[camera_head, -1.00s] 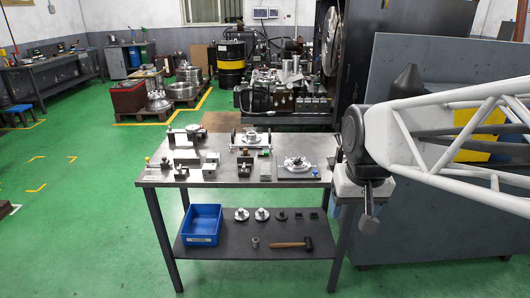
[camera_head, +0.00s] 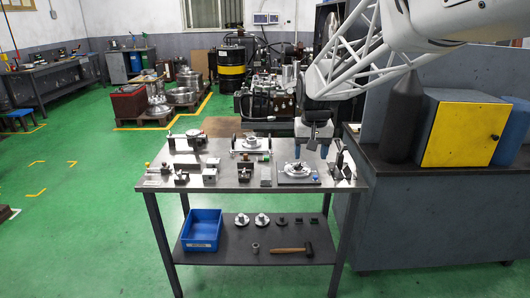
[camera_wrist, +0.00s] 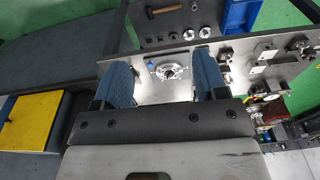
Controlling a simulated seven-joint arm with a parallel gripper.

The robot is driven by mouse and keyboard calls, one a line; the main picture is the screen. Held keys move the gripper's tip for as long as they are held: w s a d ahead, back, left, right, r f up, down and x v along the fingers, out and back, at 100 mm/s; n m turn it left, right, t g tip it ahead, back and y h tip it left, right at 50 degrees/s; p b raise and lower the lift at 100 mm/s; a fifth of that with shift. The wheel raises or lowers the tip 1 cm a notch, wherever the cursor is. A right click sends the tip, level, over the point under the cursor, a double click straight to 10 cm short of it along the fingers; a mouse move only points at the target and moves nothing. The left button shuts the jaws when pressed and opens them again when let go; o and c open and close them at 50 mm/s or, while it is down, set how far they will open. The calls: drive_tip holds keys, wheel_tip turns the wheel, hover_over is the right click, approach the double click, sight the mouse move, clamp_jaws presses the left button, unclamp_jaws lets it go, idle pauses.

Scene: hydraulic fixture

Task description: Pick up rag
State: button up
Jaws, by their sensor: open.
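I cannot make out a rag in either view. My gripper (camera_head: 318,152) hangs over the back right part of the metal worktable (camera_head: 222,180), fingers pointing down. In the wrist view my gripper (camera_wrist: 163,78) shows two blue, textured fingers set wide apart, with nothing held between them. A round metal fixture on a plate (camera_head: 297,171) lies on the table near the fingers. It also shows between the fingers in the wrist view (camera_wrist: 167,70), beyond the fingertips.
Several clamps and blocks stand across the worktable. A dark upright rack (camera_head: 342,162) stands at its right edge. The lower shelf holds a blue bin (camera_head: 202,229), several round parts and a hammer (camera_head: 292,249). Right of the table is a grey bench with a yellow cabinet (camera_head: 464,133).

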drive_tip(key=w+a+f, duration=0.2)
drive_tip(key=w+f, duration=0.1)
drive_tip(key=w, duration=0.5)
drive_tip(key=w+a+f, duration=0.3)
drive_tip(key=w+f, duration=0.1)
drive_tip(key=w, duration=0.5)
drive_tip(key=g, duration=0.1)
hover_over(266, 174)
drive_tip(key=f, duration=1.3)
drive_tip(key=shift+s+d+f, duration=0.1)
drive_tip(key=shift+s+d, duration=0.1)
drive_tip(key=shift+w+a+f, duration=0.15)
drive_tip(key=shift+w+f, duration=0.25)
drive_tip(key=shift+f, duration=0.05)
drive_tip(key=shift+f, duration=0.1)
drive_tip(key=shift+f, duration=1.2)
drive_tip(key=shift+f, duration=0.15)
drive_tip(key=shift+s+a+f, duration=0.1)
drive_tip(key=shift+f, duration=1.15)
drive_tip(key=shift+s+f, duration=0.1)
drive_tip(key=shift+f, duration=1.1)
